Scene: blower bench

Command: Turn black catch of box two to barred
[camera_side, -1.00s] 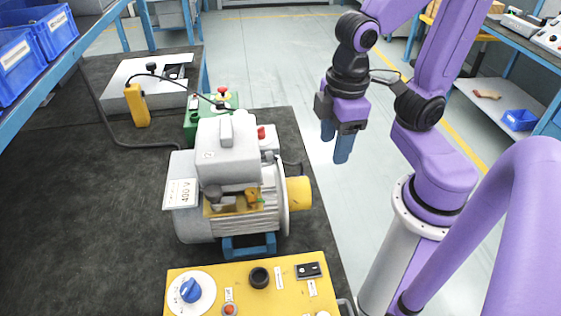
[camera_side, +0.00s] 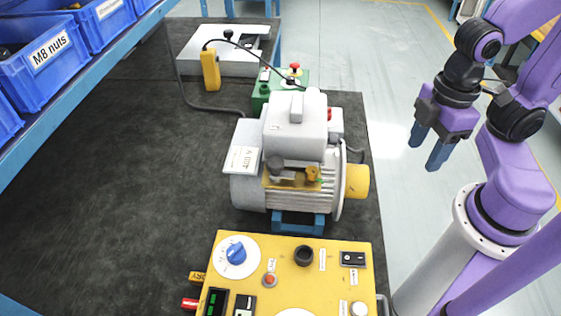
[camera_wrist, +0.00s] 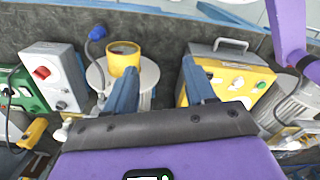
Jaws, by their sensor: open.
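My gripper (camera_side: 428,150) is open and empty, in the air right of the blower motor (camera_side: 300,135) and beyond the bench edge. Its blue fingers (camera_wrist: 160,90) also show apart in the wrist view. No label naming box two is readable. A yellow control box (camera_side: 285,285) stands at the front with a black round knob (camera_side: 303,255), a black rocker switch (camera_side: 353,259) and a blue dial (camera_side: 236,254). A small dark knob (camera_side: 274,164) sits beside an orange part (camera_side: 313,173) on the motor. I cannot tell which black part is the catch, or its setting.
A green box (camera_side: 261,97) with a red button stands behind the motor. A grey-white box (camera_side: 225,48) and yellow pendant (camera_side: 210,70) are at the back. Blue bins (camera_side: 45,60) line the left shelf. The dark mat (camera_side: 110,190) is clear at left.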

